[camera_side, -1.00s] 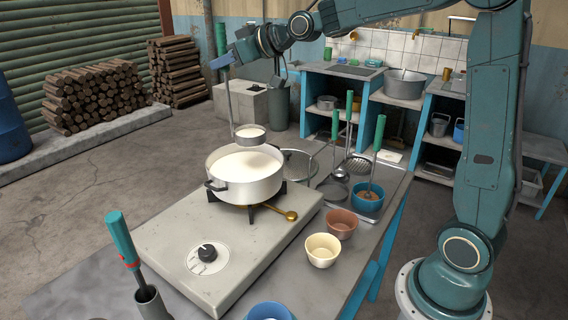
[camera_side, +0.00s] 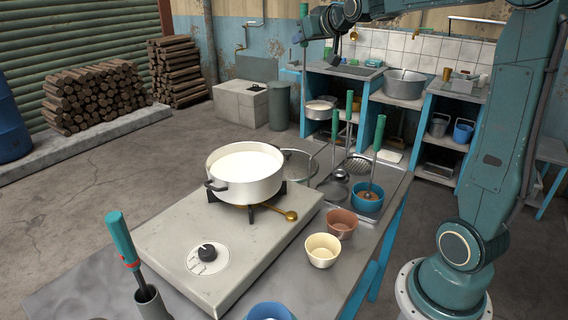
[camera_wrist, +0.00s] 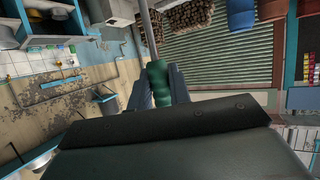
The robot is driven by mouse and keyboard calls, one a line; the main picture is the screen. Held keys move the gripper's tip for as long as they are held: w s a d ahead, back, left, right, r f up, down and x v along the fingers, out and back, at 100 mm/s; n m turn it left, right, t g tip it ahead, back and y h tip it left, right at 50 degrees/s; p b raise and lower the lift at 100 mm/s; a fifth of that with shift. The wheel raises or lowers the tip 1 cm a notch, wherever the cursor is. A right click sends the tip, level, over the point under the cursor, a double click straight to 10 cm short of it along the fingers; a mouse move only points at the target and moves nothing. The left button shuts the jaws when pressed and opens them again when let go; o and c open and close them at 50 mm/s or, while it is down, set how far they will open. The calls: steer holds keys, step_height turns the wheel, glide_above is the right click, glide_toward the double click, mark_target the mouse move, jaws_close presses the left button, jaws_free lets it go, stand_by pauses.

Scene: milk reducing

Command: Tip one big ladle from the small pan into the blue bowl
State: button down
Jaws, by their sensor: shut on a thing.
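My gripper (camera_side: 303,38) is high at the back in the side view, shut on the ladle's green handle (camera_wrist: 158,82). The ladle hangs upright from it, and its wide bowl (camera_side: 320,108) shows white milk inside, in front of the shelves and clear of the pan. The white pan (camera_side: 248,190) of milk stands on the burner, left of the ladle and nearer the camera. A blue bowl (camera_side: 270,312) is at the bottom edge of the side view, partly cut off, and its inside is mostly hidden.
A cream bowl (camera_side: 322,251) and a terracotta bowl (camera_side: 341,223) stand right of the stove (camera_side: 170,240). A blue pot (camera_side: 368,203) and upright green-handled tools (camera_side: 379,132) stand behind them. A holder (camera_side: 152,303) with a green-handled tool is front left.

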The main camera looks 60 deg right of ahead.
steer(key=m+g+h, duration=0.1)
steer(key=m+h, duration=0.1)
glide_above(326, 108)
steer(key=f, duration=1.3)
steer(key=w+f, duration=0.1)
steer(key=f, duration=0.5)
steer(key=shift+d+f, duration=0.35)
steer(key=shift+f, duration=0.8)
step_height(326, 108, down, 6)
steer(key=shift+f, duration=0.15)
steer(key=c, duration=1.2)
jaws_free()
steer(key=shift+f, duration=0.1)
